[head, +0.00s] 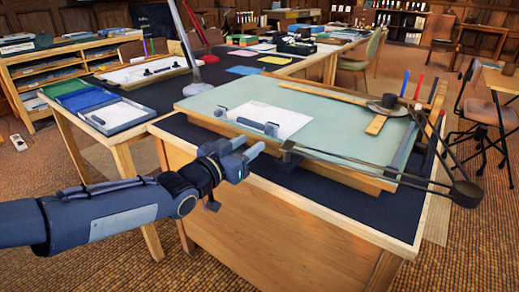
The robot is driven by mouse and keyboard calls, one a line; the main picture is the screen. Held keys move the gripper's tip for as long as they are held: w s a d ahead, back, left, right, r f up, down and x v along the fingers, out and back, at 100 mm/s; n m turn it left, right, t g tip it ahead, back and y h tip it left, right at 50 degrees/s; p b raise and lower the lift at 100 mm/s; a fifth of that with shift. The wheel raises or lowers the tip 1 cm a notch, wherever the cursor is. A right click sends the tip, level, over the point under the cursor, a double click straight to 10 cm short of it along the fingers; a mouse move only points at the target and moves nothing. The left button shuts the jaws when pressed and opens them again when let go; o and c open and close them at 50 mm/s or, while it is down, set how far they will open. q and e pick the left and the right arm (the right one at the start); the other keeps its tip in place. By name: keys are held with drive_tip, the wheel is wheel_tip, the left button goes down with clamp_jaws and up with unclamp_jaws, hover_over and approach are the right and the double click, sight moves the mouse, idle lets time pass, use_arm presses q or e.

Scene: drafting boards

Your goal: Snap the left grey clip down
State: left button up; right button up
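A drafting board (345,125) with a pale green top lies tilted on the desk, with a white sheet (285,118) on it. A small grey clip (221,112) sits at the board's left front edge. My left gripper (247,147) is just in front of the board's near edge, below the clips. Its two fingers are apart, with nothing between them. My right gripper is out of view.
A black jointed arm (370,168) runs along the board's front right to a round weight (465,194). A wooden rule with a dark round piece (389,101) lies at the back right.

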sight(266, 133)
use_arm(q)
drive_tip(key=b+x, duration=0.1)
drive_tip(key=x, duration=0.5)
drive_tip(key=shift+w+d, duration=0.15)
clamp_jaws()
